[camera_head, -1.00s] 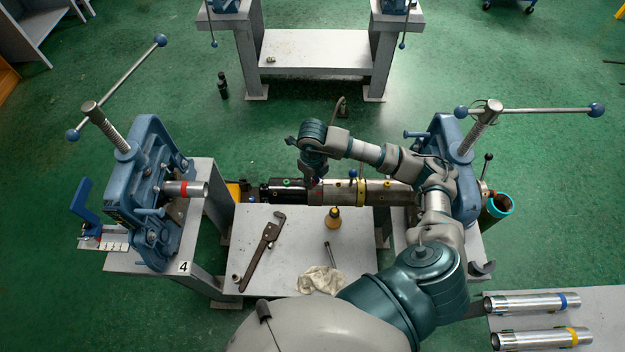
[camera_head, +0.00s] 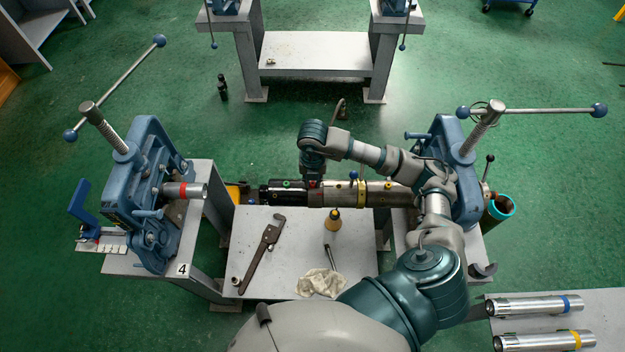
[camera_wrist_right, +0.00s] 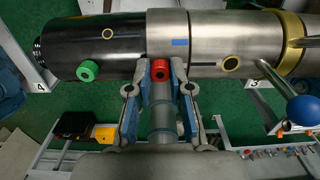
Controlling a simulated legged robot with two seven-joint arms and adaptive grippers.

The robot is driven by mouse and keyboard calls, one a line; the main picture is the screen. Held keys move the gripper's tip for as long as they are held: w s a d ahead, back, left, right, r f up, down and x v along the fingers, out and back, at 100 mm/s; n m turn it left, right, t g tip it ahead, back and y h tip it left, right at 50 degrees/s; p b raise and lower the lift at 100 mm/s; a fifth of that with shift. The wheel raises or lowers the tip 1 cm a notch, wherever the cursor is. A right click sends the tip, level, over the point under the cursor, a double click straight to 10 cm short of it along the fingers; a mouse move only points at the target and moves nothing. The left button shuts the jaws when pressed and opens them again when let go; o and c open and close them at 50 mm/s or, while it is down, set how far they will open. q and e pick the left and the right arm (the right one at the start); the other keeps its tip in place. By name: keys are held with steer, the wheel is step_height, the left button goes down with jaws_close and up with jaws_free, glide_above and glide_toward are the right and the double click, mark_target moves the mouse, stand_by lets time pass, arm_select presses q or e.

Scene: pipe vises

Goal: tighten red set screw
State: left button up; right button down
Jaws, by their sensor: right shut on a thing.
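The red set screw (camera_wrist_right: 160,70) sits on the side of a horizontal pipe tool, near the joint between its black section (camera_wrist_right: 110,50) and its grey steel section (camera_wrist_right: 215,45). My right gripper (camera_wrist_right: 162,70) has its two fingers on either side of the screw and is shut on it. In the head view my right gripper (camera_head: 313,180) points down at the pipe tool (camera_head: 330,194), and a bit of red shows at its tip. A green set screw (camera_wrist_right: 88,70) stands farther left on the black section. My left gripper is not in view.
A blue ball-ended lever (camera_wrist_right: 305,108) sticks out on the right of the pipe.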

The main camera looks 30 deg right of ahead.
mark_target(313, 182)
steer(key=shift+w+d+r+m, duration=0.1)
steer(key=shift+w+r+m, duration=0.1)
steer(key=shift+m, duration=0.2)
steer(key=c, duration=1.2)
jaws_free()
steer(key=shift+c, duration=0.2)
steer(key=shift+o, duration=0.9)
steer(key=shift+s+f, duration=0.1)
steer(key=shift+f, duration=0.05)
step_height(313, 182, up, 12)
